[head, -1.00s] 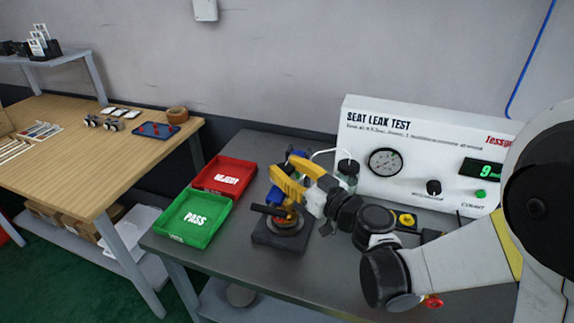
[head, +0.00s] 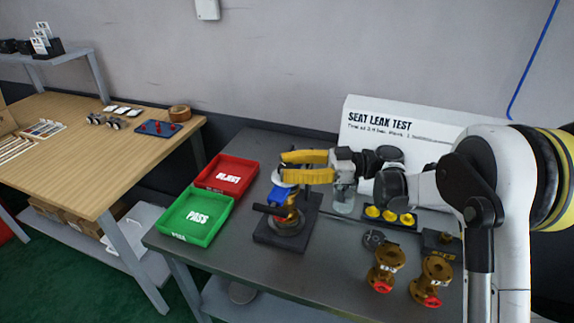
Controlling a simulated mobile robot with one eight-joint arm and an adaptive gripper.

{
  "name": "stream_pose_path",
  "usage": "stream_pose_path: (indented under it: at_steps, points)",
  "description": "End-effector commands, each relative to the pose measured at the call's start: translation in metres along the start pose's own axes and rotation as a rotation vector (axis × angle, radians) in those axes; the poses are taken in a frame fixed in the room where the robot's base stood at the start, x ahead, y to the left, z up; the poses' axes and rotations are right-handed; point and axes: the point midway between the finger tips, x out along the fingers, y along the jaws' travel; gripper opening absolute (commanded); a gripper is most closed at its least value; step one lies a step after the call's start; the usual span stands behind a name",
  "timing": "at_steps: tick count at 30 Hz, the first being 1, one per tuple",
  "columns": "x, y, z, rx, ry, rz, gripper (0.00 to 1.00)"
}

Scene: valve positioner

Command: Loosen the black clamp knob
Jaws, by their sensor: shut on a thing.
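My gripper (head: 284,167), with two yellow fingers, lies nearly level above the test fixture (head: 270,242) on the grey bench. The fingers close around something at the top of the fixture's blue-and-brass assembly; what lies between them is too small to make out. A blue part (head: 278,195) with a pale disc (head: 283,181) on top shows just below the lower finger, in front of brass-coloured metal (head: 294,214). A black bar-like handle (head: 268,209) sticks out to the left, below and apart from the fingers. I cannot tell which part is the black clamp knob.
The green PASS tray (head: 190,238) and red REJECT tray (head: 214,190) stand left of the fixture. Two brass valves (head: 383,270) (head: 430,279) stand at front right. A clear jar (head: 343,200) and yellow caps (head: 390,215) are close behind, before the white SEAT LEAK TEST panel (head: 365,135).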

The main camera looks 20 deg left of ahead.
Motion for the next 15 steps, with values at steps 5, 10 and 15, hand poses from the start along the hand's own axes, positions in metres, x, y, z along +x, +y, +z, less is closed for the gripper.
stream_pose_path:
  at_steps: [5,10,15]
  points:
    - [0.0008,0.0005,-0.0003,0.000,0.000,-0.117,0.06]
    - [0.0010,-0.0002,-0.0002,0.000,-0.001,-0.193,0.06]
    - [0.0013,-0.0009,0.0002,0.000,-0.001,-0.235,0.07]
